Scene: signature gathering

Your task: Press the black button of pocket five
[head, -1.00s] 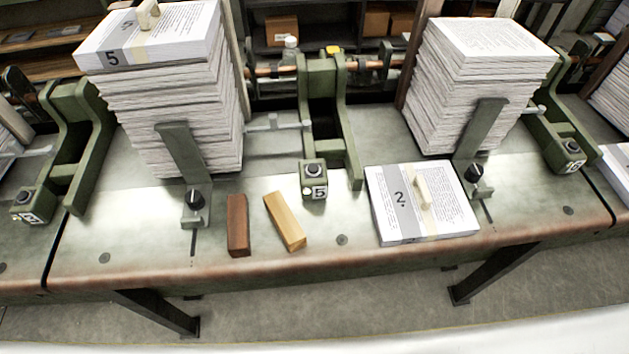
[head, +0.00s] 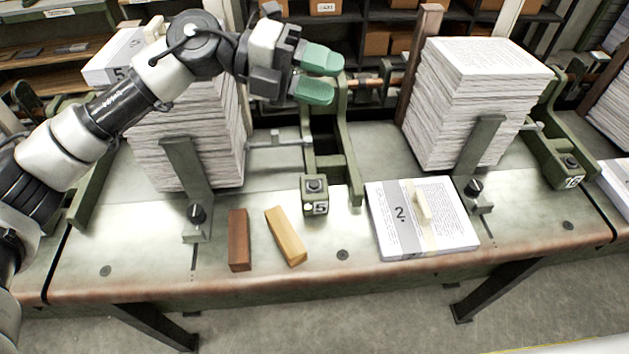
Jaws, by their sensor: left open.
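The box of pocket five (head: 313,203) is a small green block with a "5" label, at the front of a green pocket frame (head: 345,150) in the middle of the table. Its round black button (head: 315,186) is on top and in plain view. My left gripper (head: 320,75), with green fingertips, is open and empty. In the picture it is above the button and over the back part of the pocket frame, apart from the button. My right gripper is not in view.
A tall paper stack (head: 190,140) stands left and another (head: 475,100) right. A bundle marked "2" (head: 440,235) lies right of the button box. A brown block (head: 238,240) and a yellow block (head: 285,236) lie to its left. The table front (head: 345,270) is clear.

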